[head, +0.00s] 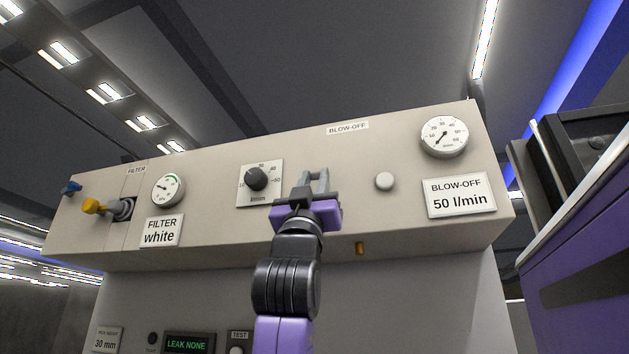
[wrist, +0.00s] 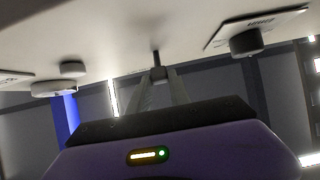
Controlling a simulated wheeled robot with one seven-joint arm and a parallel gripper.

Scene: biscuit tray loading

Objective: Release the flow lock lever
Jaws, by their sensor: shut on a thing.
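The beige blow-off panel (head: 340,160) fills the upper middle of the head view. My gripper (head: 315,182) is raised against its front, between the flow knob (head: 257,178) and a white button (head: 384,181). In the wrist view my gripper (wrist: 158,82) has its fingertips closed together on a small dark lever (wrist: 156,58) that stands out from the panel. I take this to be the flow lock lever. In the head view the fingers cover most of it, so its angle cannot be told there.
A blow-off gauge (head: 444,137) sits at the upper right, above a "50 l/min" label (head: 461,195). A filter gauge (head: 168,189) and a yellow-handled valve (head: 96,207) are at the left. A small amber peg (head: 360,248) is under the panel. A purple machine (head: 585,260) stands at right.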

